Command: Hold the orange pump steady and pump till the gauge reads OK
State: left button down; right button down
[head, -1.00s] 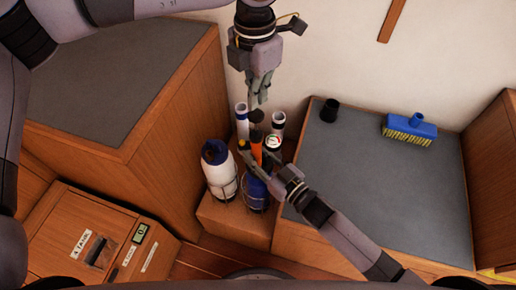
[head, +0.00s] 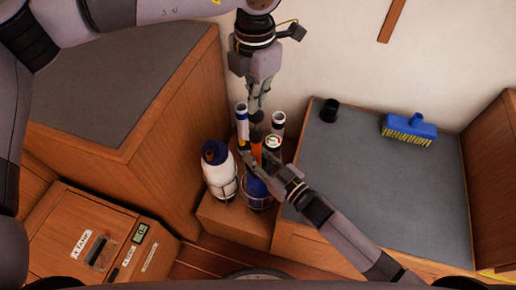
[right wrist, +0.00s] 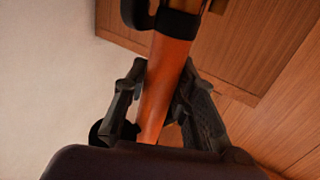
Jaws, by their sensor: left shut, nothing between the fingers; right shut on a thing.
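The orange pump (head: 257,152) stands upright among bottles and tubes on a low wooden stand. In the right wrist view its orange barrel (right wrist: 163,88) passes between my fingers, with a black collar at its top. My right gripper (head: 257,160) is shut around the barrel; it also shows in the right wrist view (right wrist: 158,108). My left gripper (head: 255,108) is shut and empty, directly above the pump's dark top (head: 257,118). I cannot tell whether they touch. The small round gauge (head: 272,141) has a white face with red and green; its reading is too small to tell.
A white bottle with a blue cap (head: 220,175) and a blue bottle (head: 257,190) stand in wire holders close by. White tubes (head: 242,122) rise beside the pump. A black cup (head: 330,111) and blue brush (head: 409,129) lie on the right counter (head: 385,190).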

aim_at(256, 114)
pick_arm(q)
jog(key=shift+f, duration=0.1)
dwell(0.5)
jog(key=shift+f, duration=3.3)
jog(key=shift+r, duration=3.4)
jog(key=shift+f, duration=0.1)
jog(key=shift+r, duration=0.2)
jog(key=shift+r, duration=2.4)
